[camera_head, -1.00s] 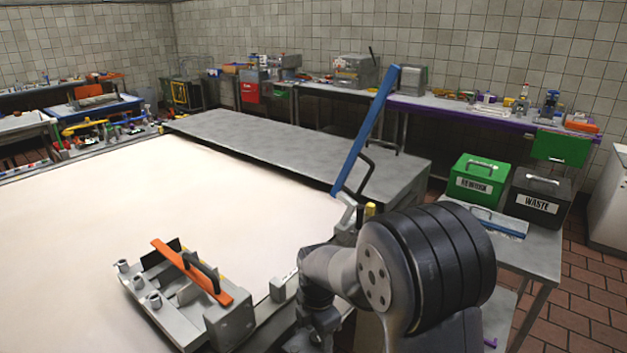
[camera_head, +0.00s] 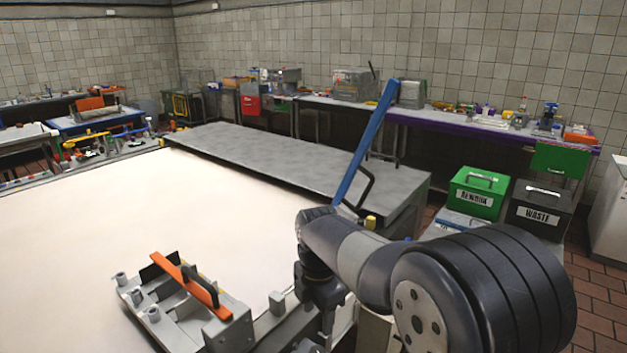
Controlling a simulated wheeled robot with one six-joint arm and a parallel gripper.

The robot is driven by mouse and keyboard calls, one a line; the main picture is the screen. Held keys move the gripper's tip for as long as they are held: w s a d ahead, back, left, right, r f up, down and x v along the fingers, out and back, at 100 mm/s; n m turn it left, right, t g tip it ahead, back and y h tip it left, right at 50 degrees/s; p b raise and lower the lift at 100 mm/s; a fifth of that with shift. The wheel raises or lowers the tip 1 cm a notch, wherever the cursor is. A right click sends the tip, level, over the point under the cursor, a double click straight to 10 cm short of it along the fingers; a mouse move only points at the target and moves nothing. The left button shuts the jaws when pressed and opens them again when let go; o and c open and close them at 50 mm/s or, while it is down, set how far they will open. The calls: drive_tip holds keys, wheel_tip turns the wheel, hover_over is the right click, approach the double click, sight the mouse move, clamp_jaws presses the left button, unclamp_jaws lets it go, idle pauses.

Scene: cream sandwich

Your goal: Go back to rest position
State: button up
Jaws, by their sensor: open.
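My arm (camera_head: 345,245) reaches in from the lower right, with its large dark ribbed joint in front. Its wrist end hangs down just right of the fixture, near the front edge of the pale work surface. My gripper's fingers are not visible; they are hidden or below the picture edge. A grey metal fixture (camera_head: 228,330) with an orange bar (camera_head: 192,285) and a black handle stands on the pale work surface (camera_head: 90,240), left of my wrist. No thing is seen held by my arm.
A blue lever (camera_head: 365,140) stands tilted at the grey bench (camera_head: 300,165) behind my arm. A green rework box (camera_head: 478,192) and a black waste box (camera_head: 540,212) stand at the right. A cluttered bench (camera_head: 450,118) runs along the back wall. The pale surface is mostly clear.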

sight(318, 351)
wheel_tip(318, 351, down, 11)
drive_tip(key=shift+s+f, duration=0.15)
drive_tip(key=shift+f, duration=0.05)
drive_tip(key=shift+r+m, duration=0.15)
drive_tip(key=shift+m, duration=0.25)
drive_tip(key=m, duration=0.4)
drive_tip(key=shift+m+p, duration=0.4)
drive_tip(key=m+p, duration=0.1)
drive_tip(key=m, duration=0.6)
drive_tip(key=m+p, duration=0.1)
drive_tip(key=m, duration=0.5)
drive_tip(key=shift+r, duration=0.1)
drive_tip(key=m+p, duration=0.2)
drive_tip(key=m, duration=0.3)
drive_tip(key=shift+m, duration=0.4)
drive_tip(key=shift+d, duration=0.1)
